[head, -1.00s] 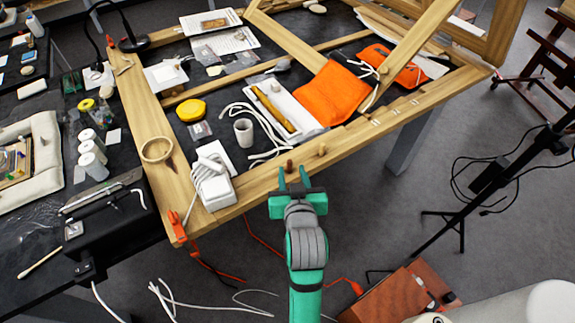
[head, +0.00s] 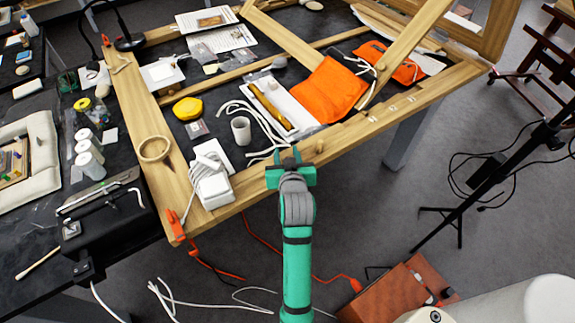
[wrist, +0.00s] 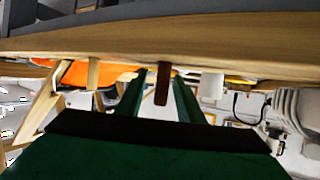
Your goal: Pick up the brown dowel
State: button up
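The brown dowel (wrist: 162,84) is a short dark peg on the wooden beam (wrist: 200,30). The wrist view looks upside down, so the peg points downward from the beam there. My gripper (wrist: 158,88) is open, with one green finger on each side of the dowel in that view and a gap on both sides. I cannot tell how far the fingers reach along it. In the head view my gripper (head: 288,155) is at the front beam (head: 235,205) of the wooden frame, and it mostly hides the dowel.
A paler wooden peg (head: 319,146) stands on the same beam, right of my gripper. A white cup (head: 241,130), white cords (head: 262,153), a white box (head: 214,188) and an orange cloth (head: 330,90) are close by.

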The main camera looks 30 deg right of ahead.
jog(key=shift+w, duration=0.2)
grip_shut()
